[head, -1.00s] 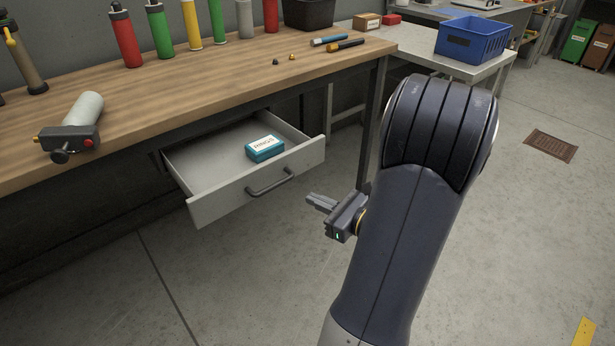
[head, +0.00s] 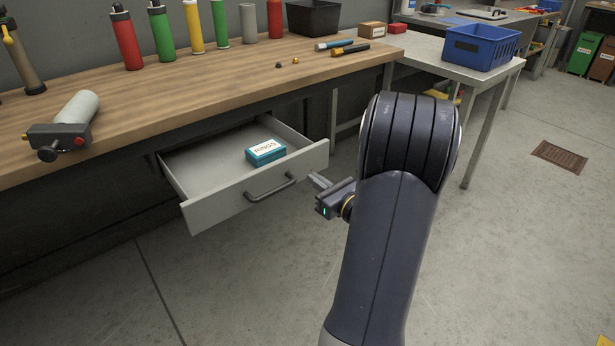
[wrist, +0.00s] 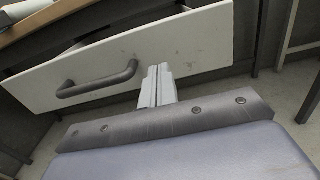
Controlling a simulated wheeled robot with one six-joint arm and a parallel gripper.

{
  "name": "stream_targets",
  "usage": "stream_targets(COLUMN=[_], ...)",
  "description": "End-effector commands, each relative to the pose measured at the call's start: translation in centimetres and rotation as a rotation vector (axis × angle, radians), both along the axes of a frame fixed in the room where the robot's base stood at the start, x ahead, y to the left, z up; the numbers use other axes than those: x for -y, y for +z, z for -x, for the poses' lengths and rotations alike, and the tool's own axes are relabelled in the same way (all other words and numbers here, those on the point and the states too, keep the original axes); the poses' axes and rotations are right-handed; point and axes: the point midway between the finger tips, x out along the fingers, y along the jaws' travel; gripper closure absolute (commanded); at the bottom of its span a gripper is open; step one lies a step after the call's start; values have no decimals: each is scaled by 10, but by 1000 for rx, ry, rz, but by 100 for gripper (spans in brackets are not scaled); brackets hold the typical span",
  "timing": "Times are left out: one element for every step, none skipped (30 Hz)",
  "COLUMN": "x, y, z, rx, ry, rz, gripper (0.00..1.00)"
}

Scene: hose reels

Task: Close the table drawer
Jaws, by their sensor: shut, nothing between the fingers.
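The light grey table drawer (head: 235,207) is pulled open under the wooden workbench (head: 190,85). A dark bar handle (head: 270,187) is on its front, and a teal box labelled RINGS (head: 266,152) lies inside. My gripper (head: 318,181) is shut and empty, just in front of the drawer front's right part, right of the handle. In the wrist view the drawer front (wrist: 195,48) fills the upper middle, with the handle (wrist: 98,80) to the left of the shut fingers (wrist: 157,72). The fingertips overlap the front's lower edge there; I cannot tell whether they touch it.
A side table with a blue crate (head: 480,48) is at the right. Bare floor (head: 510,240) lies to the right, with a drain grate (head: 559,156).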

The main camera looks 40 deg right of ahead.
Motion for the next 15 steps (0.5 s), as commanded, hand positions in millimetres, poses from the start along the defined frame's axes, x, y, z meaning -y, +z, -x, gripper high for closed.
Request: stream_targets(x=[-1,-2,-1,-2,-2,-1,-1,-1,-1,-1,-1,-1,-1,-1,-1], y=[-2,-2,-1,-1,-1,-1,-1,-1,-1,0,0,0,0,0,0], z=[-9,-14,-19,-23,-26,-29,-32,-34,-36,-37,-37,-38,-38,-38,-38], rx=[0,1,0,1,1,0,0,0,0,0,0,0,0,0,0], ry=[4,4,3,3,3,2,2,1,1,0,0,0,-1,-1,-1], rz=[1,1,1,0,0,1,1,1,1,0,0,0,0,0,-1], gripper=[100,100,100,100,100,100,100,100,100,100,100,100,100,100,100])
